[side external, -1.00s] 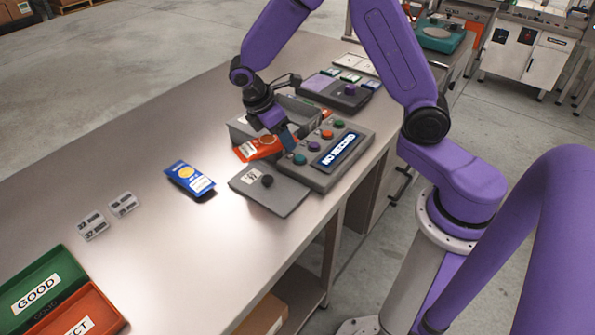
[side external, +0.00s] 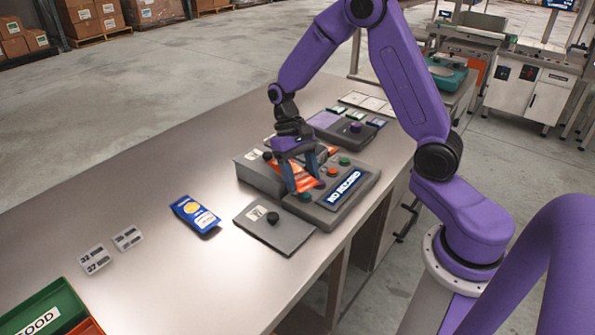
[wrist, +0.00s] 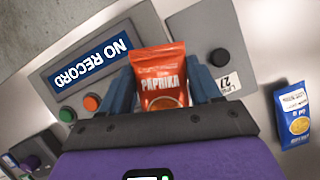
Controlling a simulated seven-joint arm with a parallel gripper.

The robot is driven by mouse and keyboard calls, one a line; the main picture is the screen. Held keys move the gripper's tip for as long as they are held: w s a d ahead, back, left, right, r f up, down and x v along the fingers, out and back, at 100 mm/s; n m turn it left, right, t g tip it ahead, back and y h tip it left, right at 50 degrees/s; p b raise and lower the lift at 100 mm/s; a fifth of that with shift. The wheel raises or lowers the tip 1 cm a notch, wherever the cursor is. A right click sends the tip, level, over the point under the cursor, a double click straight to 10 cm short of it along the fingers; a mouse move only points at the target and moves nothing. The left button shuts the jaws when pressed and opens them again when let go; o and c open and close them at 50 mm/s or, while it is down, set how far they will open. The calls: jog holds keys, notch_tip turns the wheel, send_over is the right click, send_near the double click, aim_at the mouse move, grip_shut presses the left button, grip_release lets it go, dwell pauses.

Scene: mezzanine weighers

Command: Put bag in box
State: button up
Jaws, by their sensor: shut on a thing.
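My gripper (side external: 304,186) is shut on an orange paprika bag (wrist: 160,78). The bag hangs between the two blue-grey fingers, its printed face toward the wrist camera; it also shows in the side view (side external: 306,181). Gripper and bag are over the near left part of a grey control unit.
The control unit (side external: 366,183) reads NO RECORD and has coloured buttons. A blue bag (side external: 194,214) lies on the bench left of the lid. Numbered cards (side external: 95,259) and a green tray (side external: 42,306) are farther left. Bare bench lies between.

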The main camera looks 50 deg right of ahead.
aim_at(297, 164)
jog(key=w+d+r+m+t+y, duration=0.1)
jog(key=m, duration=0.3)
jog(key=w+d+r+m+t+y, duration=0.1)
jog(key=d+m, duration=0.1)
jog(key=m, duration=0.3)
jog(key=w+d+r+m+t+y, duration=0.1)
jog(key=m+t, duration=0.1)
jog(key=m, duration=0.2)
jog(key=shift+w+d+r+m, duration=0.2)
jog(key=shift+w+m, duration=0.1)
jog(key=shift+w, duration=0.1)
jog(key=w+d+r+m+t+h, duration=0.1)
jog(key=d+r+m+t+h, duration=0.2)
jog(key=m, duration=0.7)
jog(key=w+d+r+m+t+h, duration=0.1)
jog(key=d+r+m+t, duration=0.1)
jog(key=d+m, duration=0.5)
jog(key=w+f, duration=0.3)
jog(key=w, duration=0.1)
jog(key=w+d+f+m, duration=0.1)
jog(key=w+f, duration=0.2)
jog(key=w, duration=0.1)
jog(key=w+d+f+m, duration=0.1)
jog(key=w+f, duration=0.2)
jog(key=w, duration=0.1)
jog(key=shift+w+d+f, duration=0.2)
jog(key=shift+w+f, duration=0.05)
jog(key=shift+w, duration=0.1)
jog(key=shift+w+f, duration=0.1)
jog(key=shift+f, duration=1.5)
